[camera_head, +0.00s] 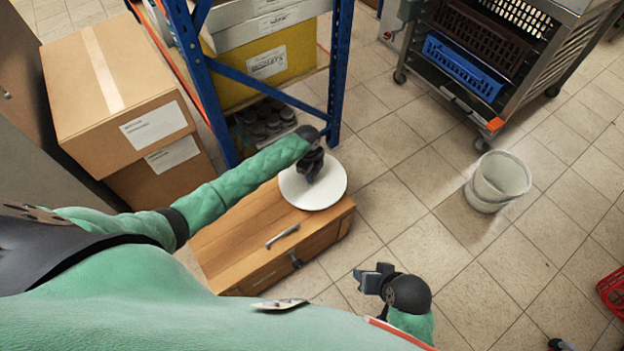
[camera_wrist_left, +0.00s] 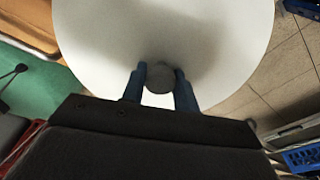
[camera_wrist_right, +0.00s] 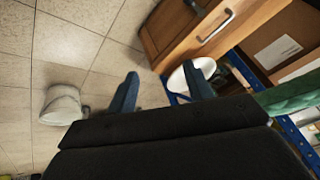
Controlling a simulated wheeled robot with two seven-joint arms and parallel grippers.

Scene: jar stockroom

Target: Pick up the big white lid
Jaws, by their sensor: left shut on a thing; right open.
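The big white lid (camera_head: 327,187) is a round white disc at the right end of the wooden cabinet's top in the head view. It fills much of the left wrist view (camera_wrist_left: 215,35), with a grey round knob (camera_wrist_left: 160,78) at its middle. My left gripper (camera_head: 311,172) is over the lid, its two blue fingers on either side of the knob, shut on it. Whether the lid rests on the cabinet or is just above it I cannot tell. My right gripper (camera_head: 372,279) is open and empty, in front of the cabinet; its fingers also show in the right wrist view (camera_wrist_right: 160,88).
The wooden cabinet (camera_head: 228,238) has a metal handle. Stacked cardboard boxes (camera_head: 72,75) stand left, beside a blue-framed shelf (camera_head: 338,65). A white bucket (camera_head: 488,204) and a wheeled rack (camera_head: 473,119) stand right. A red crate (camera_head: 612,290) is at the right edge. Tiled floor between is clear.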

